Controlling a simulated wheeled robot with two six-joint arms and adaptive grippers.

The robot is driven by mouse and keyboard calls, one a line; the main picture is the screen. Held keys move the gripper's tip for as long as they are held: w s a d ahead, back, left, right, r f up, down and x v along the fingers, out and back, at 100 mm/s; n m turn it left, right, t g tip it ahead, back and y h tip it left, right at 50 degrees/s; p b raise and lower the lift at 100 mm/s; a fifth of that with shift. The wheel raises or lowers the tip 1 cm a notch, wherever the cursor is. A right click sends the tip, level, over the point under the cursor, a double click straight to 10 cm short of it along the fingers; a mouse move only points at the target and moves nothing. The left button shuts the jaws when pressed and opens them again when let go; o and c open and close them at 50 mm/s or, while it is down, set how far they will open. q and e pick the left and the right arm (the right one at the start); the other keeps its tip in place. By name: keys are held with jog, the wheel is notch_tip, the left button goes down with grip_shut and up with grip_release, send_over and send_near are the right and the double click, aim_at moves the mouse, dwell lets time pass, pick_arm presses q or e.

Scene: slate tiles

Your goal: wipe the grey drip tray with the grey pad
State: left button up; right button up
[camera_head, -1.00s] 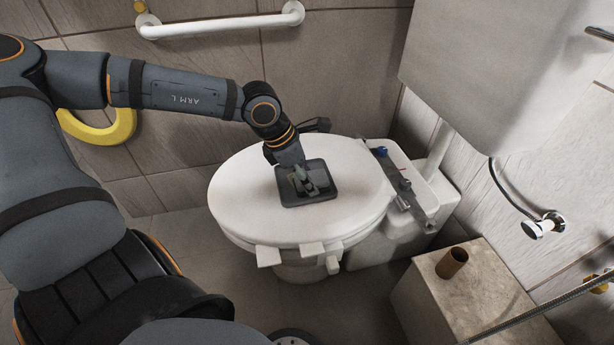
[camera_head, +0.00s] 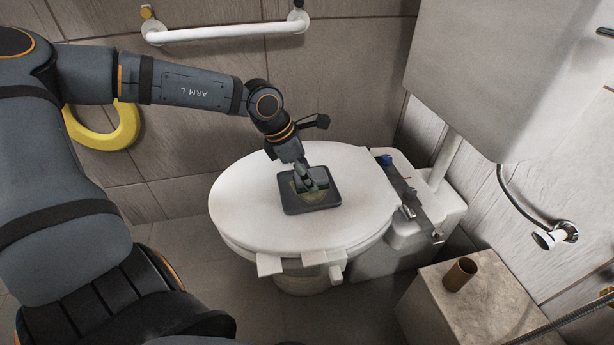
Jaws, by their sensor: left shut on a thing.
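The grey drip tray (camera_head: 325,203), a dark square with rounded corners, lies on the closed white toilet lid (camera_head: 245,205). My left gripper (camera_head: 306,184) points down over the tray and is shut. The pad between its fingers is mostly hidden; a small greyish-green patch shows at the fingertips, low over the tray or on it. I cannot tell whether it touches the surface. My right gripper is not in view.
A metal rail with a blue knob (camera_head: 387,159) runs along the back of the toilet. A white grab bar (camera_head: 225,31) and a yellow ring (camera_head: 118,135) are on the wall. A brown cardboard tube (camera_head: 460,274) stands on a stone-like box (camera_head: 432,292) at right.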

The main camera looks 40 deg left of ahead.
aim_at(316, 194)
pick_arm(q)
jog(key=shift+s+d+f+b, duration=0.15)
jog(key=shift+s+d+b, duration=0.55)
jog(key=shift+s+d, duration=0.5)
jog(key=shift+d, duration=0.2)
jog(key=shift+w+a+p, duration=0.35)
jog(key=shift+w+a, duration=0.5)
jog(key=shift+a, duration=0.25)
jog(key=shift+w+a, duration=0.3)
jog(key=shift+w, duration=0.05)
jog(key=shift+s+d+b, duration=0.75)
jog(key=shift+d+b, duration=0.05)
jog(key=shift+d, duration=0.15)
jog(key=shift+s+d+r, duration=0.2)
jog(key=shift+s+d, duration=0.25)
